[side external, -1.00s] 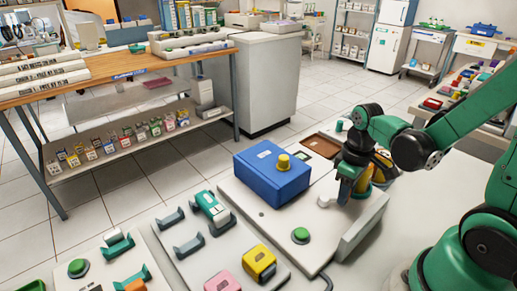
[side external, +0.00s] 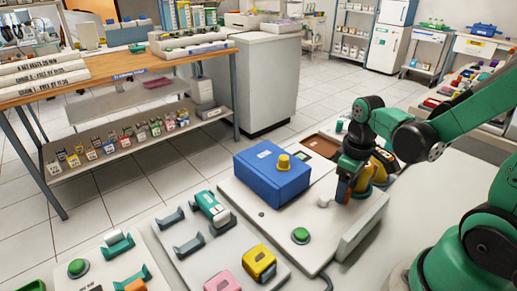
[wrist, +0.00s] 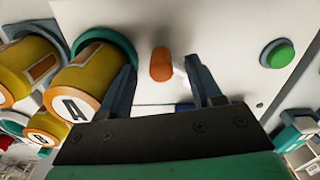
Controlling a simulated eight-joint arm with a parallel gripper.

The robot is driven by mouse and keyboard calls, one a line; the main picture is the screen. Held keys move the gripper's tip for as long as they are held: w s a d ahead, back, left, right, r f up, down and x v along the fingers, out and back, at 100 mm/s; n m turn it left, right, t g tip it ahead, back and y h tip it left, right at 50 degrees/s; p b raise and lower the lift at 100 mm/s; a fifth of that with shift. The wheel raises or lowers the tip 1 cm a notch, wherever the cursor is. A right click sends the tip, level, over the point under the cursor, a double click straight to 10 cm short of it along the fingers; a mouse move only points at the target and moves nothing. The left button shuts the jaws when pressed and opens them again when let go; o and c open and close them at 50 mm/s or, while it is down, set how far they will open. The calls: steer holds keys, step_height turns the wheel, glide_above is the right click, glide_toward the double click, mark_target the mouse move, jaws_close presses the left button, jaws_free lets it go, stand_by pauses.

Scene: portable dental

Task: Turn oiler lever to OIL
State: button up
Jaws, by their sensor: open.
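My gripper (wrist: 159,66) is open, pointing down at a white panel (wrist: 222,22). In the wrist view a rounded orange piece (wrist: 161,65) shows in the gap between its two fingers; it may be the oiler lever, but I see no OIL marking. I cannot tell whether either finger touches it. A pale stub shows beside the right finger. In the side view my gripper (side external: 347,188) is low over the right part of the white board (side external: 262,212), and its fingers partly hide the orange piece.
A yellow can marked A (wrist: 75,100) stands close to the left finger, with a can marked B (wrist: 45,127) beyond. A green button (wrist: 281,54) is at the right. A blue box (side external: 272,178) with a yellow knob (side external: 284,162) stands left of my gripper in the side view.

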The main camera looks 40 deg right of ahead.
steer(key=shift+r, duration=2.25)
steer(key=w+a+r+m+t, duration=0.1)
steer(key=w+a+r+t, duration=0.3)
steer(key=a+t, duration=0.3)
steer(key=shift+a+r+m, duration=0.3)
steer(key=shift+a+r, duration=0.15)
steer(key=shift+r, duration=0.1)
